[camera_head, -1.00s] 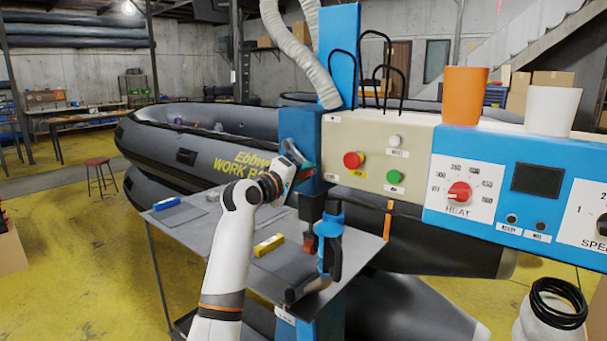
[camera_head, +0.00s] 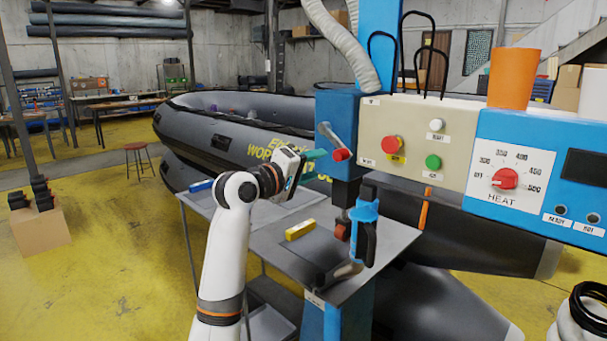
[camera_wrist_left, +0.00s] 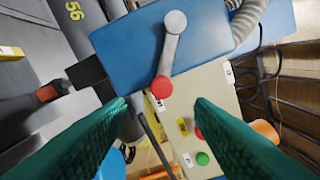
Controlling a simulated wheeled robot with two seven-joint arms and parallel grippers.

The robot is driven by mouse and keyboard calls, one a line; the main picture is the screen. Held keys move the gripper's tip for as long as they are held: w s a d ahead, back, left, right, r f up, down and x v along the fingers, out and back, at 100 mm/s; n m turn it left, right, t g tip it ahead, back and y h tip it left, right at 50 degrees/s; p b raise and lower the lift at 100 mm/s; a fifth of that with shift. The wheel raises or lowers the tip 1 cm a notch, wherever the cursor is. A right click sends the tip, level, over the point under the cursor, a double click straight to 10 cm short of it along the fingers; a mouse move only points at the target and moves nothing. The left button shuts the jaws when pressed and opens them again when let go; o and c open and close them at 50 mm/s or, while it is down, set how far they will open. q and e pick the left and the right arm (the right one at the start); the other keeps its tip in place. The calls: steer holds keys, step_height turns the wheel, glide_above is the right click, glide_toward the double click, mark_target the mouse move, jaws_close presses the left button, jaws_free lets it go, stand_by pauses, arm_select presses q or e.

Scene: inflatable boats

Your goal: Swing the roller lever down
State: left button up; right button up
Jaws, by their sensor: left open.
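The roller lever (camera_head: 332,138) is a grey arm with a red knob (camera_head: 341,154) on the side of the machine's blue box (camera_head: 330,105). In the head view it slopes down to the right from its pivot. The wrist view also shows the lever (camera_wrist_left: 170,55), with its red knob (camera_wrist_left: 161,89) ahead of the gap between my fingers. My left gripper (camera_head: 314,157) is just left of the knob in the head view. Its green fingers (camera_wrist_left: 160,108) are spread with nothing between them; contact with the lever is not seen. My right gripper is not in view.
The control panel (camera_head: 415,172) with red and green buttons stands right of the lever. An inflatable boat (camera_head: 210,137) lies behind. Open yellow floor is at left.

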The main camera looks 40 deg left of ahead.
arm_select(q)
steer(key=shift+s+a, duration=0.1)
steer(key=shift+s, duration=1.25)
steer(key=shift+f, duration=0.1)
